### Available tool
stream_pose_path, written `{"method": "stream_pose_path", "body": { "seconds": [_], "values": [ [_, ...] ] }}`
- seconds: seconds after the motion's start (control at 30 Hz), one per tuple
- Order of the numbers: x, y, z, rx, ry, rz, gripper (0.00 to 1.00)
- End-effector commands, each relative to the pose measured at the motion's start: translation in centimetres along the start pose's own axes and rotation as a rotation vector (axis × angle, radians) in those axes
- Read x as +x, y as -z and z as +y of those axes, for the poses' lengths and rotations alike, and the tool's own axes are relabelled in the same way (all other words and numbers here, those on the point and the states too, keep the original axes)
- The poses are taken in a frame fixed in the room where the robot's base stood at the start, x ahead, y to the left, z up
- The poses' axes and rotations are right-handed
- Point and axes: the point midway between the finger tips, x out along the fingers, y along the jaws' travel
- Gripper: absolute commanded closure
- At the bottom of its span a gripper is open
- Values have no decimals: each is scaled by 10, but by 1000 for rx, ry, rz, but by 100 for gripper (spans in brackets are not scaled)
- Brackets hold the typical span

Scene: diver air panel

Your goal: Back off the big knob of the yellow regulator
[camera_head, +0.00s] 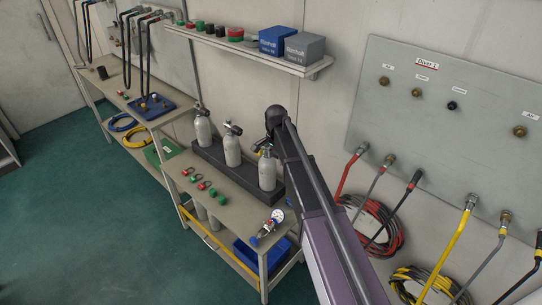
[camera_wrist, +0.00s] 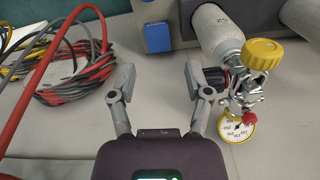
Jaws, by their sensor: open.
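The yellow regulator's big knob (camera_wrist: 262,54) is a ribbed yellow cap at the right of the wrist view. It sits on a metal body with a small red knob (camera_wrist: 249,119) and a yellow-rimmed gauge (camera_wrist: 236,128), beside the neck of a grey cylinder (camera_wrist: 215,32). My gripper (camera_wrist: 158,82) is open and empty, left of the regulator. Its right finger is close to a black ribbed handwheel (camera_wrist: 214,79); I cannot tell whether they touch. In the head view my arm hides the gripper, and only a bit of yellow shows by the right-hand cylinder (camera_head: 267,171).
A blue block (camera_wrist: 157,37) stands ahead of the fingers. Coiled red and grey hoses (camera_wrist: 75,70) hang at left. In the head view, a loose regulator with a gauge (camera_head: 277,215) lies on the bench, several caps (camera_head: 200,185) lie nearby, and a shelf (camera_head: 250,50) runs above the cylinders.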

Motion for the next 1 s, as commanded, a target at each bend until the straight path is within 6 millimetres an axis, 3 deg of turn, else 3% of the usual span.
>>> {"method": "stream_pose_path", "body": {
  "seconds": [0.27,0.47,0.8,1.0],
  "values": [
    [0,2,51,-101,0,0,36],
    [0,2,106,-221,-1,0,36],
    [0,-18,253,-568,-1,0,36],
    [0,-30,305,-717,-1,0,36]
  ]
}}
